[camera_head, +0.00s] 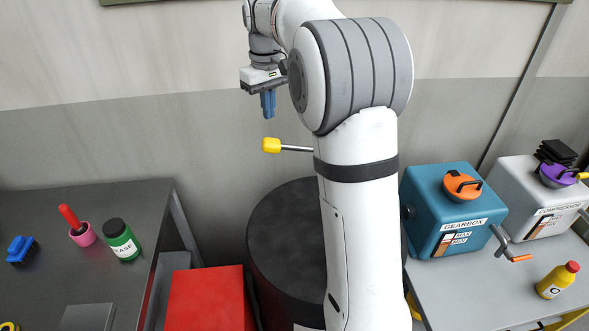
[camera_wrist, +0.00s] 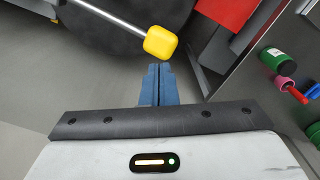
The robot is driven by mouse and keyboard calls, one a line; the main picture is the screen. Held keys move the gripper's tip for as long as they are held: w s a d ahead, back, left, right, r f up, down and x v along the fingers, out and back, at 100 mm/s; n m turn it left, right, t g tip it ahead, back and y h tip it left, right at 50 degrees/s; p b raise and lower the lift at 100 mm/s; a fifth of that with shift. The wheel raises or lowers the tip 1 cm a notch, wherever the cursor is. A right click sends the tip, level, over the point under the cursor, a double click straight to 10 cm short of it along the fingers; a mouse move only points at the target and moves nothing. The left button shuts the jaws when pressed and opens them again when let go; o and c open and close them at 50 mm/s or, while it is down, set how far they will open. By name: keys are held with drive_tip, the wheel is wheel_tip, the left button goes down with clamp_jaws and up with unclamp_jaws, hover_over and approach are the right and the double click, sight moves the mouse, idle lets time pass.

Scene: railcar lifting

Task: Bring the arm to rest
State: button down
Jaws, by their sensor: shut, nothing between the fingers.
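My gripper (camera_head: 268,104) hangs with blue fingers pointing down, left of my large upper arm link and in front of the grey wall. The fingers are together with nothing between them. In the wrist view my gripper (camera_wrist: 158,68) shows its two blue fingers side by side, shut. A yellow-ended lever (camera_head: 271,145) sticks out left from behind my arm, below the fingers. It also shows in the wrist view (camera_wrist: 160,42), just beyond the fingertips; I see no clear contact.
A dark round drum (camera_head: 280,230) stands behind my arm beside a red box (camera_head: 208,300). The left dark table (camera_head: 60,265) holds a green jar (camera_head: 121,240) and pink cup (camera_head: 83,234). The right table (camera_head: 460,295) holds a blue gearbox (camera_head: 440,215), grey compressor (camera_head: 525,180) and yellow bottle (camera_head: 556,281).

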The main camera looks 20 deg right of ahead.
drive_tip(key=s+a+f+m+t+b, duration=0.1)
drive_tip(key=s+f, duration=0.6)
drive_tip(key=s, duration=0.8)
drive_tip(key=s+a+f+m+t+b, duration=0.1)
drive_tip(key=s+f+b, duration=0.4)
drive_tip(key=s, duration=1)
wheel_tip(320, 180, down, 2)
drive_tip(key=shift+s+f+m+t+b, duration=0.1)
drive_tip(key=shift+s+m+t+b, duration=0.25)
drive_tip(key=shift+m+t, duration=0.45)
drive_tip(key=shift+w, duration=0.1)
